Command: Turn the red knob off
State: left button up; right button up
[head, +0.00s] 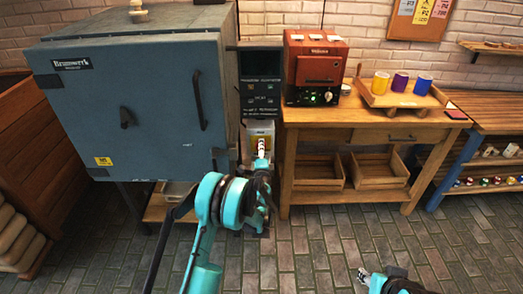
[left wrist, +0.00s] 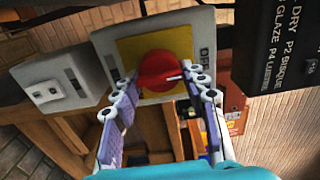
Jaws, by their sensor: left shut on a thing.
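The red knob (left wrist: 158,70) sits on a yellow plate (left wrist: 128,47) on a light grey switch box (left wrist: 203,20) in the left wrist view. A white mark on the knob points right, towards a partly covered dark label. My left gripper (left wrist: 160,82) has one finger on each side of the knob and is shut on it. In the head view the left gripper (head: 261,149) reaches up to the switch box (head: 261,127) beside the kiln; the knob is hidden there. My right gripper (head: 364,275) shows small at the bottom edge; its jaw opening is unclear.
A large blue-grey kiln (head: 135,90) stands left of the switch box. A dark control panel (head: 260,82) hangs above it. To the right a wooden table (head: 372,113) bears a small red oven (head: 316,66) and a tray with several cups (head: 400,98). The brick floor is clear.

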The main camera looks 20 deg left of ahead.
pick_arm(q)
jog(key=o, duration=1.1)
jog(key=shift+o, duration=0.2)
jog(key=v, duration=1.2)
